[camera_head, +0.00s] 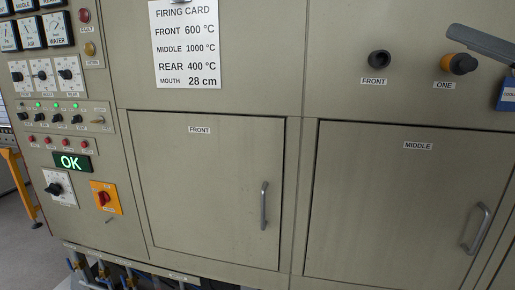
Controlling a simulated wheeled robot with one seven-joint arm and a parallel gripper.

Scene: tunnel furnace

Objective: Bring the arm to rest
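My arm and gripper are not in the head view. The furnace front (300,95) fills most of the picture as beige metal panels. The door labelled FRONT (205,215) and the door labelled MIDDLE (390,220) look shut, each with a grey bar handle near its right side. A firing card (185,45) lists front 600, middle 1000, rear 400 °C and mouth 28 cm.
A control panel (60,130) at left carries gauges, knobs, lit green lamps, a green OK display (73,163) and a red-on-yellow switch (104,198). Upper right are a black knob (379,60), an orange-and-black knob (458,64), a grey lever (482,44) and a blue padlock (508,96). Pipes (100,272) run below.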

